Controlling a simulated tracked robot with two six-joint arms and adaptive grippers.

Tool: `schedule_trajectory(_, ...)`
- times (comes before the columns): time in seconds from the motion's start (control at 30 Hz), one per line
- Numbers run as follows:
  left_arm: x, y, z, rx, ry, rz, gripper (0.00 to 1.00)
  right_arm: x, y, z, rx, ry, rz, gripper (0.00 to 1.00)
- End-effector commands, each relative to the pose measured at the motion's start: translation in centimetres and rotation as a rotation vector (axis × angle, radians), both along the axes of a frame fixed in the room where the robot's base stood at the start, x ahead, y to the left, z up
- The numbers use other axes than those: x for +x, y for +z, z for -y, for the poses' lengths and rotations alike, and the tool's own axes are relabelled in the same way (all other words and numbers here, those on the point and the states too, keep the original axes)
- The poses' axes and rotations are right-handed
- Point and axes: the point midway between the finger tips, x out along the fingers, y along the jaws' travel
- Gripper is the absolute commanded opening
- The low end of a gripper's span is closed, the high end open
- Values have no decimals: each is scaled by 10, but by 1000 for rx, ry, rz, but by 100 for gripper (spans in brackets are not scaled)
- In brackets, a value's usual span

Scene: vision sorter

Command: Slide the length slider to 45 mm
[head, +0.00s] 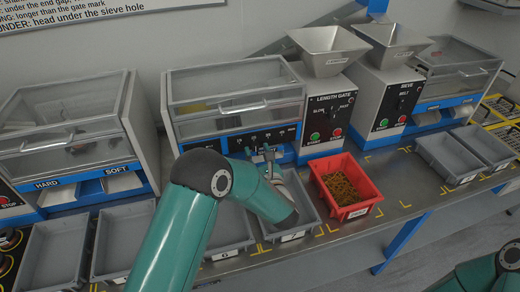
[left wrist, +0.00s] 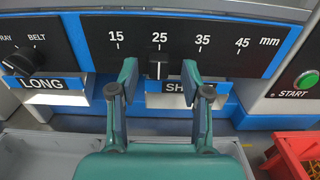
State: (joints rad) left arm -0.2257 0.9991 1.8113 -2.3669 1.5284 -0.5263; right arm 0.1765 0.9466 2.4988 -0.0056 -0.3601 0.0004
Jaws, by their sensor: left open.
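The length slider is a small black knob (left wrist: 158,65) on a black panel (left wrist: 215,38) marked 15, 25, 35 and 45 mm in the left wrist view. The knob stands at the 25 mark. My left gripper (left wrist: 160,78) is open. Its two fingers are on either side of the knob, with a gap to each side, and the knob is not gripped. In the head view the left gripper (head: 264,154) is in front of the same panel (head: 240,141), and my arm hides part of the machine's front. The right gripper is not in view.
Below the panel are chutes labelled LONG (left wrist: 48,84) and a partly hidden one. A LONG-side rotary knob (left wrist: 22,63) is at the left. A green START button (left wrist: 307,80) is at the right. A red bin (head: 365,207) of small parts and grey trays (head: 232,243) stand in front.

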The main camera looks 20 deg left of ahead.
Motion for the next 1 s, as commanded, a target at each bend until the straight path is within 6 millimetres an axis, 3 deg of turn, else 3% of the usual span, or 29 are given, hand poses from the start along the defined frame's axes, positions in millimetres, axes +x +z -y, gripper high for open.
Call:
schedule_trajectory(0.4, 8, -1, -6, 2, 0, -1, 48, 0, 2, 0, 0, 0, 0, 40)
schedule_trajectory(0.7, 8, 0, -6, 1, 0, -1, 0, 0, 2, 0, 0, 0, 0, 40)
schedule_trajectory(1.0, 8, 0, -5, 1, -1, 0, 0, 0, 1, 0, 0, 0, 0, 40)
